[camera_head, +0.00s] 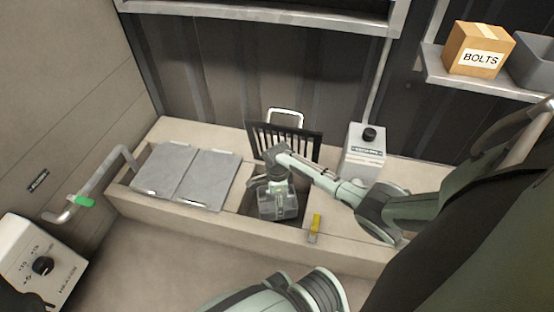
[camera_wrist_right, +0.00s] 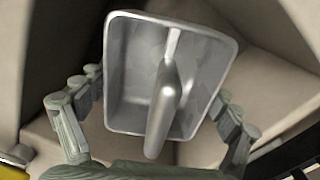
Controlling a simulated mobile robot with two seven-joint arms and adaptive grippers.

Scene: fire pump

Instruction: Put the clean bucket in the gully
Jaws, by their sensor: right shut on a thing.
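The grey metal bucket (camera_head: 279,204) is in the open section of the gully (camera_head: 232,222), the long pale trough along the wall. My right gripper (camera_head: 277,183) is above it. In the right wrist view the bucket (camera_wrist_right: 135,75) looks empty inside, with its handle rising toward the camera. The fingers of my right gripper (camera_wrist_right: 160,108) lie on either side of the bucket, and the gripper is shut on it. Whether the bucket's base touches the gully floor is hidden. My left gripper is not in view.
Grey cover plates (camera_head: 190,178) lie over the gully's left part. A dark slatted grate (camera_head: 300,143) stands upright behind the opening. A white box with a black knob (camera_head: 363,155) is to the right. A yellow item (camera_head: 316,222) sits on the front ledge. A BOLTS carton (camera_head: 478,50) is on the shelf.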

